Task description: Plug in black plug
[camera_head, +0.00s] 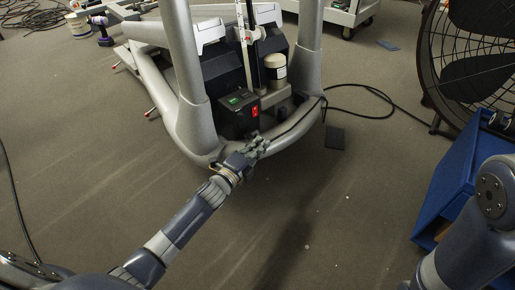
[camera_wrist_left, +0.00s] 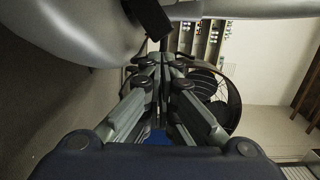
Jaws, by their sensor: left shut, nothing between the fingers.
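The elliptical's grey curved base frame (camera_head: 190,140) stands ahead in the head view. Inside it sits a black power box (camera_head: 238,115) with a red switch (camera_head: 255,111) and a small green patch on top. My left gripper (camera_head: 262,143) is at the front of the frame, just below the box, with its fingers closed and empty. In the left wrist view its fingertips (camera_wrist_left: 164,60) meet close to a black block (camera_wrist_left: 149,18) against the grey frame. I cannot tell whether this block is the plug. A black cable (camera_head: 307,115) runs over the frame's right side. My right gripper is out of view.
The cable (camera_head: 375,90) loops across the floor toward a large black fan (camera_head: 480,70) at the right. A blue crate (camera_head: 450,185) stands below it, near my right arm. A dark flat piece (camera_head: 335,138) lies beside the frame. The floor in front is clear.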

